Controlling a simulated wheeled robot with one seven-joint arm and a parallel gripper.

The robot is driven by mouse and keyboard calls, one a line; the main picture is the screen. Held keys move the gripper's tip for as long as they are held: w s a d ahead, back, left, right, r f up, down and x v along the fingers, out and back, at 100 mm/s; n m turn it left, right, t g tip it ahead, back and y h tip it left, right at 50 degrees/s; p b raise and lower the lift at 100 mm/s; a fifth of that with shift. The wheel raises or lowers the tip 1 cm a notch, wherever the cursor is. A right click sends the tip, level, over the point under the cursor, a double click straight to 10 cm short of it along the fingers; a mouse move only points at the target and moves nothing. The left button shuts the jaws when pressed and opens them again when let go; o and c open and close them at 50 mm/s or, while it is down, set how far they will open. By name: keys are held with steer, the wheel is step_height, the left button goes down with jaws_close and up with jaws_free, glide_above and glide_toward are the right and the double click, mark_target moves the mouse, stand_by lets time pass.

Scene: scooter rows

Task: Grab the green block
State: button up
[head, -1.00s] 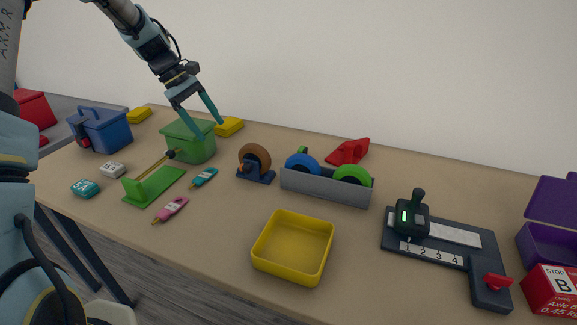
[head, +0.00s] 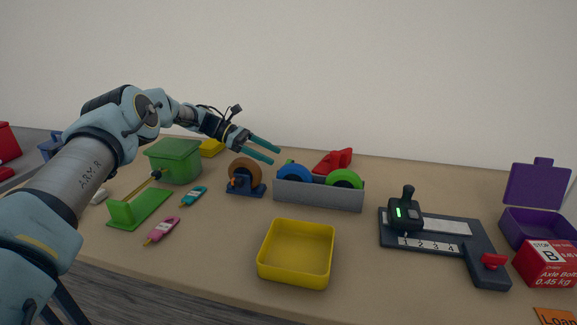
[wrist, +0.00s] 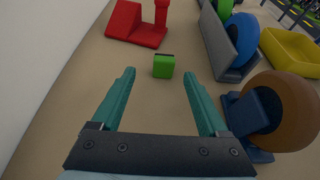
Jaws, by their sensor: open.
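The green block (wrist: 164,66) is a small cube with a dark slot on top. It stands on the table in the wrist view, ahead of and between my open fingers, apart from both. In the head view only a bit of green (head: 290,162) shows behind the grey tray, near my fingertips. My gripper (head: 277,154) has two teal fingers, spread and empty; it also shows in the wrist view (wrist: 158,88).
A grey tray (head: 318,194) with blue and green rolls stands right of the block. A brown tape roll (wrist: 285,108) on a blue stand is near my right finger. A red piece (wrist: 136,26) lies beyond the block. Left of the block the table is bare.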

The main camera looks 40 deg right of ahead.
mark_target(287, 161)
steer(key=shift+s+d+f, duration=0.15)
steer(key=shift+s+d, duration=0.05)
steer(key=shift+s, duration=0.15)
steer(key=p+x, duration=0.2)
steer(key=x, duration=0.1)
steer(key=p+x, duration=0.1)
steer(key=shift+s+r, duration=0.2)
steer(key=shift+s, duration=0.4)
steer(key=shift+s+d+f, duration=0.15)
steer(key=shift+s+f, duration=0.05)
steer(key=shift+f, duration=0.05)
jaws_close()
